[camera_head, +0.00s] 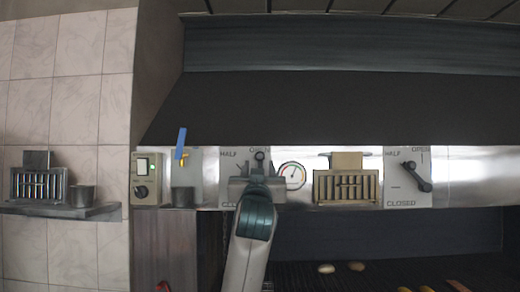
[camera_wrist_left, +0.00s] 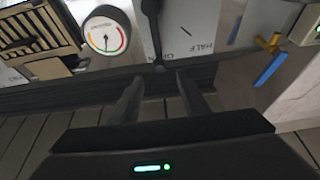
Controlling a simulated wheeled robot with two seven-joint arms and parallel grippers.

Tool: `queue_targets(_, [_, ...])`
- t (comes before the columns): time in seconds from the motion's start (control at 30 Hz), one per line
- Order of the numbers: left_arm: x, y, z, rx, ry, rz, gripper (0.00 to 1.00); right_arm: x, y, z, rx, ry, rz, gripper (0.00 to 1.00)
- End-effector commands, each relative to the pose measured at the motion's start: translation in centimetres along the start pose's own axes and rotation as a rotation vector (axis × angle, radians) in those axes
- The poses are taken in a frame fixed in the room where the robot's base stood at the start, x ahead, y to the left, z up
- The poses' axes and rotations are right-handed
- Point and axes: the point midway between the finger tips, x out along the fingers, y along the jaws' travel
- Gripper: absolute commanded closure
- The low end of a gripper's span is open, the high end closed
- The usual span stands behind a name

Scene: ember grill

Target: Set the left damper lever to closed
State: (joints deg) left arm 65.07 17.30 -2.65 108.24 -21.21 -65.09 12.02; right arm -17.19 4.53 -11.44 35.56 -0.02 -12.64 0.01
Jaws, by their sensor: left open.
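The left damper plate (camera_head: 228,165) carries printed HALF, OPEN and partly covered CLOSED labels. Its dark lever has a round knob (camera_head: 259,156) showing at the top, by the OPEN label; the lower part is hidden behind my gripper. My left gripper (camera_head: 257,178) is in front of the plate, just below the knob. In the left wrist view, which looks upside down, the lever (camera_wrist_left: 156,50) reaches down toward the gap between my two open fingers (camera_wrist_left: 158,84). I cannot tell whether they touch it. My right gripper is not in view.
A round gauge (camera_head: 292,175) and a slotted vent (camera_head: 346,186) are right of the lever. A second damper lever (camera_head: 418,178) is further right. A blue-handled valve (camera_head: 181,143) and a switch box (camera_head: 146,178) are left. The grill bed (camera_head: 390,274) lies below.

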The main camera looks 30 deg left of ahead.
Motion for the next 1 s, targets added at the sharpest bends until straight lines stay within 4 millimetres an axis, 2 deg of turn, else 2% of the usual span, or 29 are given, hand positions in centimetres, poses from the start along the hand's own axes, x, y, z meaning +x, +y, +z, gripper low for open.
queue_targets(0.03, [1.2,-0.1,-0.4,0.003,-0.003,-0.001,0.58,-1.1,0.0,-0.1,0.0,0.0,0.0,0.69])
queue_targets(0.2, [4.3,-0.1,-0.4,0.002,-0.003,-0.001,0.58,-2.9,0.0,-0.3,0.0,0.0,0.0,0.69])
queue_targets(0.5, [8.5,0.0,-0.2,0.001,-0.002,0.0,0.58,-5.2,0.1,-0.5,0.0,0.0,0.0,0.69])
queue_targets(0.7, [9.6,0.0,0.0,0.0,-0.001,0.001,0.58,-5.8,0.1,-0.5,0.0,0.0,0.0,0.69])
queue_targets(1.0, [9.8,0.0,0.1,0.0,0.0,0.001,0.58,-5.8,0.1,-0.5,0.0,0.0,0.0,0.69])
